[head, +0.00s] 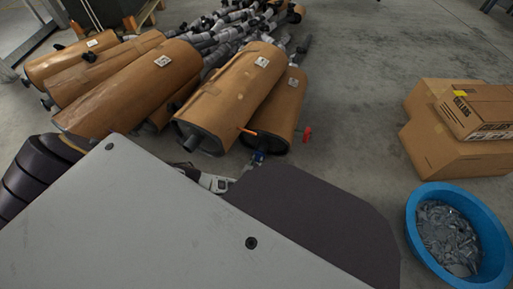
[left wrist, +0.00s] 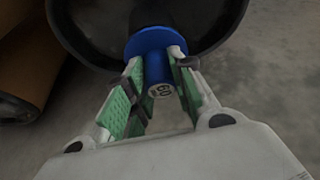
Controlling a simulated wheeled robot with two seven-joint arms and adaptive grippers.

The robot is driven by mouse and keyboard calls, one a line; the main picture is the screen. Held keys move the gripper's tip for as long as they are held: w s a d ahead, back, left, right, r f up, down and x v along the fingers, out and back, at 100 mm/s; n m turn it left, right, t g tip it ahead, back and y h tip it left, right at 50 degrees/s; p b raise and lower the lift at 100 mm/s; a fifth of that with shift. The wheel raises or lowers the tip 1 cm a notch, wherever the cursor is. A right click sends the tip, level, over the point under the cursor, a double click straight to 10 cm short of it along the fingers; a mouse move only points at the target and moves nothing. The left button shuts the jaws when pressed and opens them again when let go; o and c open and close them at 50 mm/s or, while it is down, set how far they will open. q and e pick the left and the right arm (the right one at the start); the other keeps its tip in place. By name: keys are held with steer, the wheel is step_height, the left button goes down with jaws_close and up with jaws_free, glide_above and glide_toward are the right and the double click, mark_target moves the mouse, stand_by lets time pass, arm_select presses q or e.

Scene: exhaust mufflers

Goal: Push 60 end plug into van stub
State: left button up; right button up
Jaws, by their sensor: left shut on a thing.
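The 60 end plug (left wrist: 148,44) is blue, with a wide round flange and a pale end face marked 60. In the left wrist view it sits between the green-padded fingers of my left gripper (left wrist: 158,92), which is shut on it. Its flange is in front of the black end of a muffler (left wrist: 215,18). The van stub is hidden behind the plug, so I cannot tell how deep the plug sits. In the head view my left gripper (head: 236,176) reaches the near end of the rightmost brown-wrapped muffler (head: 279,108), with a bit of blue there. My right gripper is not in view.
Several other brown-wrapped mufflers (head: 130,88) lie side by side to the left. A small red object (head: 307,134) is on the floor beside the muffler. Cardboard boxes (head: 455,148) and a blue tub (head: 420,222) of grey pieces stand at right. The floor between is clear.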

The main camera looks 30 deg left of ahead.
arm_select(q)
steer(key=shift+w+a, duration=0.1)
steer(key=shift+w, duration=0.35)
steer(key=o, duration=1.1)
steer(key=shift+s, duration=0.2)
steer(key=shift+s+r, duration=0.15)
steer(key=shift+s, duration=0.25)
steer(key=v, duration=1)
steer(key=shift+s+d+r, duration=0.15)
steer(key=shift+s+d, duration=0.05)
steer(key=shift+s, duration=0.1)
steer(key=shift+s, duration=0.1)
stand_by(1.0)
